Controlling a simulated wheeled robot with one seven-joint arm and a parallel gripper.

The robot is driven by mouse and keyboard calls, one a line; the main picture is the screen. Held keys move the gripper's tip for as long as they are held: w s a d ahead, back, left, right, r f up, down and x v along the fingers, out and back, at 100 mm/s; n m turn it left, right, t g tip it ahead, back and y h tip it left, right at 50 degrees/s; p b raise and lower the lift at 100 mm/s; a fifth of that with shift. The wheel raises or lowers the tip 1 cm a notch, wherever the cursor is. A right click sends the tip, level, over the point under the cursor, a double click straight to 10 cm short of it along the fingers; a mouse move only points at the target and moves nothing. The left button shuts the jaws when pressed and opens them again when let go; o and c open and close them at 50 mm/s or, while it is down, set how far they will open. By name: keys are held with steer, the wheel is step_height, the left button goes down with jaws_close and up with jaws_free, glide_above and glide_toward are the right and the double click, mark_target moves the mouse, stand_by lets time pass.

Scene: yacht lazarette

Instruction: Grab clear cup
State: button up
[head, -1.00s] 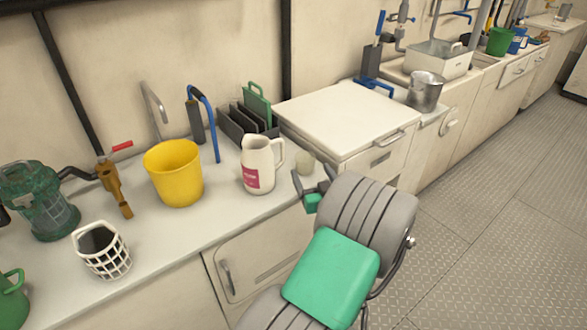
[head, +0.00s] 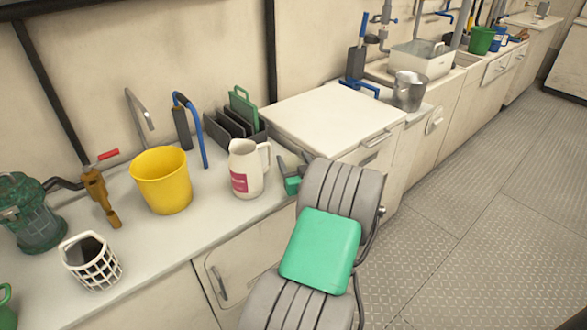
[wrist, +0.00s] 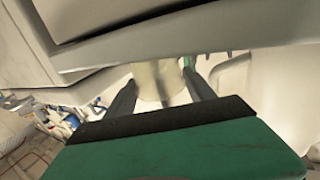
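My gripper (head: 291,168) reaches over the counter's right end, just right of the white pitcher with a pink label (head: 246,168). Its fingers are spread apart. In the wrist view, a pale, slightly see-through rounded object, which looks like the clear cup (wrist: 158,80), shows between the fingers (wrist: 160,88). Its lower part is hidden by my gripper body. I cannot tell whether either finger touches it. In the head view the cup is hidden behind my gripper and arm.
A dark rack (head: 226,132) is behind the pitcher. The raised white lid (head: 330,118) borders the gripper on the right.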

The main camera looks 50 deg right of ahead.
steer(key=c, duration=1)
steer(key=shift+o, duration=0.2)
